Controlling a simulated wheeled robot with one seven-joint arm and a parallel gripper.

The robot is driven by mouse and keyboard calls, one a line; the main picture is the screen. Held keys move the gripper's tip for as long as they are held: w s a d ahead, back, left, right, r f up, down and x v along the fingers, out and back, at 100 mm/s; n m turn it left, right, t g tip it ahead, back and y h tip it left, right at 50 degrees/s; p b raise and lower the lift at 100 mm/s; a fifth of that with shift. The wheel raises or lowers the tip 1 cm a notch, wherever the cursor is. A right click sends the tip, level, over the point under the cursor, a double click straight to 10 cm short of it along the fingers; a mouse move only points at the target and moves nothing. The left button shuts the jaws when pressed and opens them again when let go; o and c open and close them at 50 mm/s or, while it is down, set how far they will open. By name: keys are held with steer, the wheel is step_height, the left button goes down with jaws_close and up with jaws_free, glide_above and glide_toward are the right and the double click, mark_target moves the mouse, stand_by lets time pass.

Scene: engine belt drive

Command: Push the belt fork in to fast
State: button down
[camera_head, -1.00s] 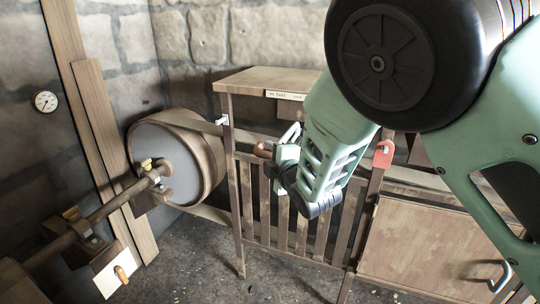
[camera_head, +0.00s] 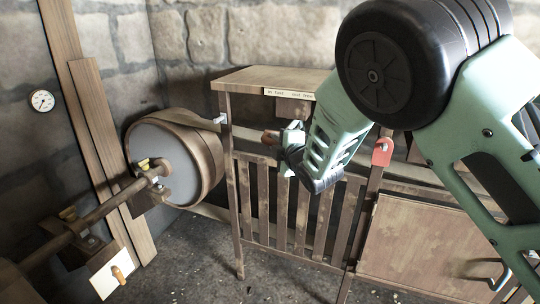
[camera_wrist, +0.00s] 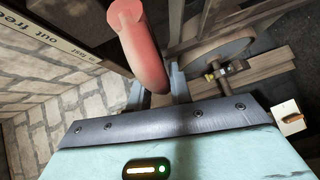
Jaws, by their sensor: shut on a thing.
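The belt fork's red rounded handle (camera_head: 270,137) shows at the left tip of my gripper (camera_head: 284,142) in the head view, below the wooden shelf of the guard frame. In the wrist view the red handle (camera_wrist: 143,48) rises between my gripper's fingers (camera_wrist: 157,92), which are shut on it. A label strip (camera_head: 290,94) on the shelf edge reads "in fast" and "out free"; it also shows in the wrist view (camera_wrist: 40,42). The fork's prongs and their place on the belt cannot be made out behind my gripper and the frame.
A large drum pulley (camera_head: 165,160) with a flat belt stands left of the slatted wooden frame (camera_head: 262,205). A shaft (camera_head: 105,212) runs to it. A red bracket (camera_head: 382,152) sits on the right post. A wooden door (camera_head: 420,245) is at lower right.

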steer(key=w, duration=0.1)
steer(key=w+d, duration=0.1)
steer(key=w, duration=0.1)
steer(key=shift+w+d+r, duration=0.1)
steer(key=shift+w+d, duration=0.05)
steer(key=c, duration=1.3)
jaws_free()
steer(key=shift+w, duration=0.15)
steer(key=b+v, duration=0.1)
steer(key=v, duration=1.6)
steer(key=shift+s, duration=0.3)
